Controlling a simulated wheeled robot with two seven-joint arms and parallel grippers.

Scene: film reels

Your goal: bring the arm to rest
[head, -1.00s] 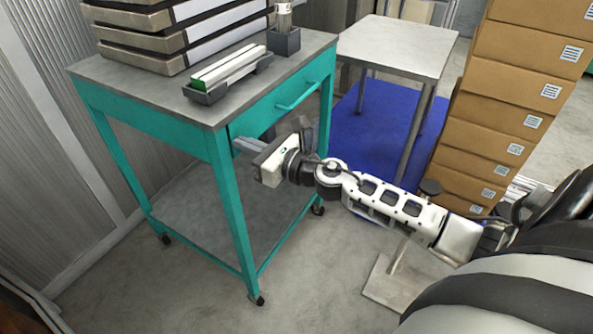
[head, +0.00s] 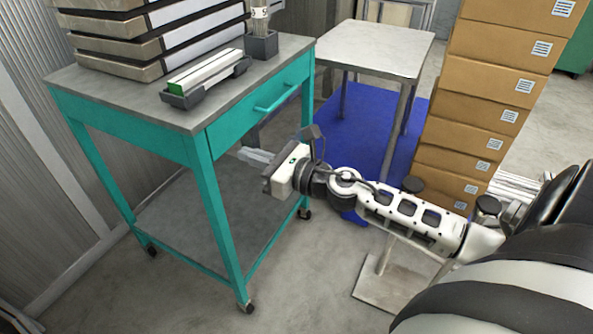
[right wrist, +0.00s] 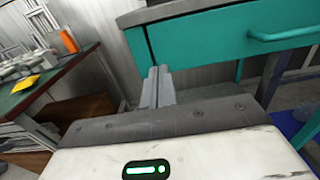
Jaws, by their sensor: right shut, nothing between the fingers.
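My right gripper (head: 256,156) is shut and empty. In the head view it is in front of the teal cart (head: 207,206), below the level of the cart's top and drawer. Its arm comes in from the right. In the right wrist view the gripper's two fingers (right wrist: 158,86) lie together, with the cart's teal side (right wrist: 195,52) beyond them. I cannot tell from the pictures how close the fingertips are to the cart leg. My left gripper is not in view.
On the cart stand stacked flat cases (head: 150,45), a tray with a white-and-green bar (head: 205,78) and a dark holder (head: 261,44). A grey table (head: 375,45) stands behind, over a blue mat (head: 370,125). Cardboard boxes (head: 480,100) are stacked at right. A green-topped bench (right wrist: 35,88) shows left.

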